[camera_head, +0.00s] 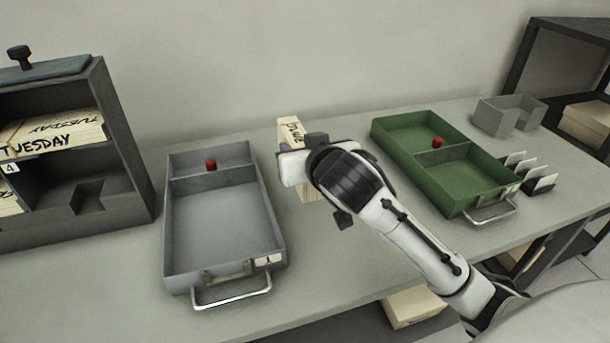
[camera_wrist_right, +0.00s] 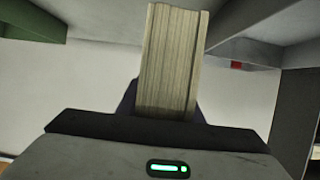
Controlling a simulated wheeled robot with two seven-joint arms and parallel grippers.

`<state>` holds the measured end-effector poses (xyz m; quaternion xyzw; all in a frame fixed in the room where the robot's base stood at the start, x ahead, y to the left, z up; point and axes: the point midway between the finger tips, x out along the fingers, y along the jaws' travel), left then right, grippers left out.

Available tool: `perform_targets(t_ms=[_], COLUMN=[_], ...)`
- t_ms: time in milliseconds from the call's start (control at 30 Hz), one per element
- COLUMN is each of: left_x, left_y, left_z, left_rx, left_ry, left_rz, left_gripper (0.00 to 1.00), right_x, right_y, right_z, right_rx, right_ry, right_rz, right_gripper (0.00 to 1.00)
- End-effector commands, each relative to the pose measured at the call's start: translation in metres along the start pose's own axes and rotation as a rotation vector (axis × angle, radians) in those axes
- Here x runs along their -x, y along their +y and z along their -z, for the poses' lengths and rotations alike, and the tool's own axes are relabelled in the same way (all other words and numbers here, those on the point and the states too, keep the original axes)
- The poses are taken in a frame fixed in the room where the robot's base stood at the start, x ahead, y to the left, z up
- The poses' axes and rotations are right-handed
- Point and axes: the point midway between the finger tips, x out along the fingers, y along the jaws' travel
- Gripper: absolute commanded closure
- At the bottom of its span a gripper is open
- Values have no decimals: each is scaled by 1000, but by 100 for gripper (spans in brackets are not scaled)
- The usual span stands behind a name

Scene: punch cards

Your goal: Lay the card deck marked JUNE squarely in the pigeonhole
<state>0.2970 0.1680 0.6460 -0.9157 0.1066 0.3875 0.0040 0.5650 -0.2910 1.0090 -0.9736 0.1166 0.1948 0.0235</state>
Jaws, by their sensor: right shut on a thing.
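The deck (camera_head: 290,129) is cream, with dark lettering that looks like JUNE turned about. My right gripper (camera_head: 303,158) is shut on it, between the grey tray and the green tray, and covers its middle. In the right wrist view the deck (camera_wrist_right: 170,62) stands up from the jaws, showing its layered card edges. Whether it touches the table is hidden. The dark grey pigeonhole cabinet (camera_head: 130,152) stands at the left. A deck marked TUESDAY (camera_head: 50,141) lies in an upper compartment; a lower compartment (camera_head: 60,190) at the right looks empty, with a notched front. My left gripper is out of view.
A grey tray (camera_head: 175,235) with a front handle stands between cabinet and gripper. A green tray (camera_head: 455,198) is to the right, beside a card rack (camera_head: 540,185) and a small grey holder (camera_head: 490,118). Both trays have red knobs. A dark shelf (camera_head: 517,60) stands far right.

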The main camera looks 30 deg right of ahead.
Motion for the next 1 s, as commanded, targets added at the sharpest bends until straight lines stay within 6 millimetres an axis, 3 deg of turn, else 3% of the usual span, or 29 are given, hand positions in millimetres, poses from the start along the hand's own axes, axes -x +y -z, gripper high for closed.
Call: perform_targets(t_ms=[100,333,533,933,967,1000], left_x=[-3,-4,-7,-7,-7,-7], left_y=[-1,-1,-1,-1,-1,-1], left_z=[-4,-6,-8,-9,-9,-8], left_rx=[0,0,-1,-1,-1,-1], left_ry=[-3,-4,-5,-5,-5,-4], left_rz=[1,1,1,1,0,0], left_gripper=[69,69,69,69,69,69], right_x=[-7,-13,-23,-25,-26,-26], right_y=[0,0,0,0,0,0], right_z=[-17,-31,-56,-61,-64,-63], right_rx=[2,1,1,-1,0,0], right_ry=[5,6,5,7,1,1], right_rz=[1,1,1,3,2,2], right_gripper=[100,100,100,100,66,59])
